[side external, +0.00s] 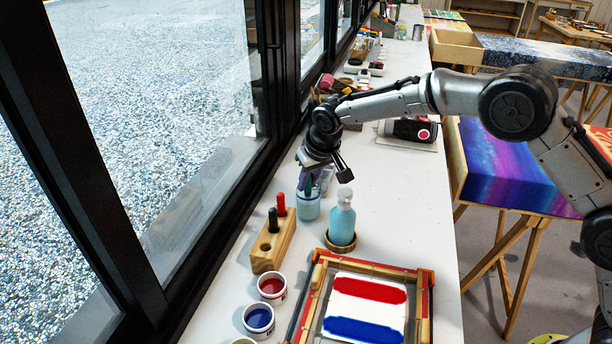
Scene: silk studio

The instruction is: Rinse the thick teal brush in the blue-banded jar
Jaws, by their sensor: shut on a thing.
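A clear jar (308,209) with pale blue-green liquid stands on the white bench near the window. My gripper (310,172) is just above the jar, pointing down. It is shut on the thick teal brush (308,186), whose visible part runs down from the fingers toward the jar's mouth. The brush's lower end is hard to make out, so I cannot tell how deep it is in the jar. A blue band on the jar is too small to make out clearly. The fingertips are partly hidden by the wrist.
A wooden block (272,244) with a red and a black handle is in front. Paint pots (271,287) and a printing frame (427,300) lie nearer. The window runs along the left.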

